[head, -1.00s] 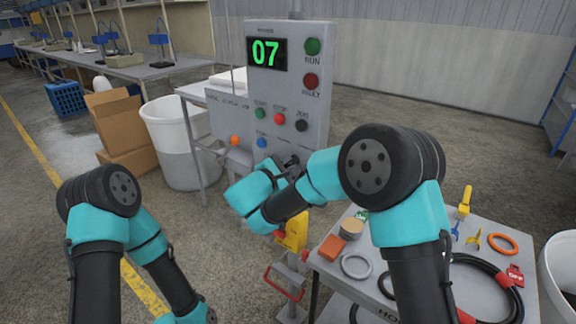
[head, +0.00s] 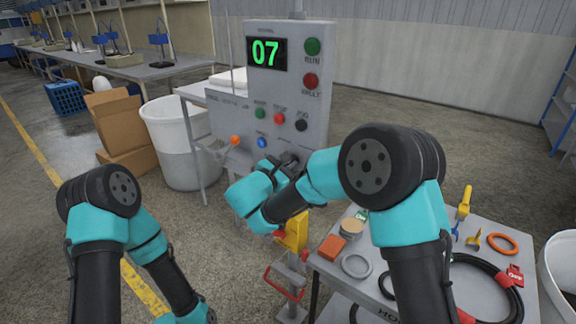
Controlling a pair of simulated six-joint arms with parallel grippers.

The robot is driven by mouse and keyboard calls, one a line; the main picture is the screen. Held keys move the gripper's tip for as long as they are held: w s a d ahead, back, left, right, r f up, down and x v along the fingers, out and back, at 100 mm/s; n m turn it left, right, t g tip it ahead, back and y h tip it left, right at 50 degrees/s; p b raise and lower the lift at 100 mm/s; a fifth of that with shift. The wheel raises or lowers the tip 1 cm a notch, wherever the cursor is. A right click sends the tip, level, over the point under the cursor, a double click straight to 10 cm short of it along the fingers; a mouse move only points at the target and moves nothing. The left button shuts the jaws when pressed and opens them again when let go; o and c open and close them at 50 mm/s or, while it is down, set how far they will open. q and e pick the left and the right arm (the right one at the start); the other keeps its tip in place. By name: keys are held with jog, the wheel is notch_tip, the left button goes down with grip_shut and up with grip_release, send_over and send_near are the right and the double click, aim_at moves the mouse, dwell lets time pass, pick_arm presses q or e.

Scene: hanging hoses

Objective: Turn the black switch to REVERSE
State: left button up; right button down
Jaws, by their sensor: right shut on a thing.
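The grey control panel (head: 235,112) stands in the middle of the head view, with a green 07 on its display (head: 266,53). My right gripper (head: 289,160) is at the lower part of the panel, below the coloured buttons. It is shut on the black switch, which is mostly hidden behind the gripper and my right wrist. I cannot read the switch's position or its labels. My left arm reaches down at the bottom left, and its gripper is out of the picture.
A grey cart (head: 489,226) at the lower right carries a black hose (head: 497,276), rings and small tools. A white bin (head: 180,132) stands left of the panel. A red handle (head: 283,283) is low in front.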

jog(key=shift+n, duration=2.2)
jog(key=c, duration=1.1)
grip_release()
jog(key=shift+s, duration=0.1)
jog(key=v, duration=1.7)
jog(key=shift+s+a, duration=0.1)
